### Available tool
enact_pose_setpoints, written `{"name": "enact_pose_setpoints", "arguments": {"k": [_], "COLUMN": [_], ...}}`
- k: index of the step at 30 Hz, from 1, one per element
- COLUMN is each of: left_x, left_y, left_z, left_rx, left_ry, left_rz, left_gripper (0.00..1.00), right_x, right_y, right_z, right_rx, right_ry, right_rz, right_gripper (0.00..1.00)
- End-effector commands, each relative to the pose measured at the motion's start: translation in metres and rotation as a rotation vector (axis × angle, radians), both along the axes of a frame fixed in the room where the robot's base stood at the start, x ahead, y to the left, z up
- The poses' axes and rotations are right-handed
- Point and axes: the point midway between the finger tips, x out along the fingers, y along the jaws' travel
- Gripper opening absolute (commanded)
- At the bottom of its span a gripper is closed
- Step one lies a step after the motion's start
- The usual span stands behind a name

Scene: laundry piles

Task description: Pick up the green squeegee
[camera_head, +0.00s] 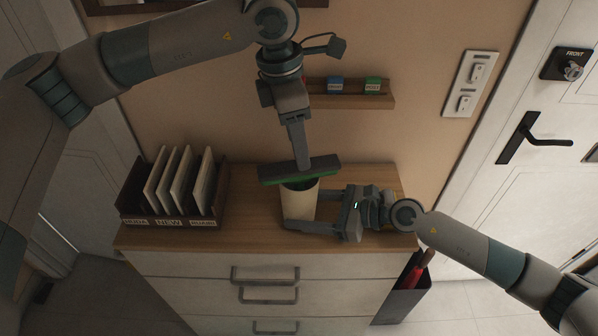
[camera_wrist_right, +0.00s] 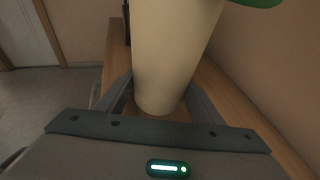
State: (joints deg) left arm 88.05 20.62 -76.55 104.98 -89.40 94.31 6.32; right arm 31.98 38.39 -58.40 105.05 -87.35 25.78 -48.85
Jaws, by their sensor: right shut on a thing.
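The green squeegee (camera_head: 290,181), with a dark grey top along its bar, lies level across the mouth of a cream cup (camera_head: 301,207). In the right wrist view, a bit of green (camera_wrist_right: 262,2) shows at the top right above the cup (camera_wrist_right: 172,55). My left gripper (camera_head: 302,158) points down at the middle of the squeegee's bar. Its narrow fingers overlap the bar, and I cannot tell whether they grip it. My right gripper (camera_head: 306,210) comes in from the right, shut on the cup, with one finger on each side of it.
The cup is over a wooden-topped dresser (camera_head: 245,217). A dark rack (camera_head: 130,196) with several upright panels stands on its left. A wall shelf (camera_head: 350,101) holds small blue and green boxes behind. A dark bin (camera_head: 402,300) with red items is at the right.

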Motion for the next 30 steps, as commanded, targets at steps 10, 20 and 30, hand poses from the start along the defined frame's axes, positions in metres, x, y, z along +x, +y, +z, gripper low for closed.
{"name": "enact_pose_setpoints", "arguments": {"k": [10,20,30], "left_x": [0.0,0.003,0.005], "left_y": [-0.001,0.003,0.0], "left_z": [-0.003,-0.028,-0.056], "left_rx": [-0.001,0.001,-0.001], "left_ry": [0.0,0.001,0.001], "left_rz": [-0.001,0.0,-0.001], "left_gripper": [0.53,0.53,0.53], "right_x": [0.0,0.0,0.0], "right_y": [0.0,0.0,0.0], "right_z": [0.0,0.0,0.0], "right_rx": [0.0,0.0,0.0], "right_ry": [0.0,0.0,0.0], "right_rz": [0.0,0.0,0.0], "right_gripper": [0.49,0.49,0.49]}}
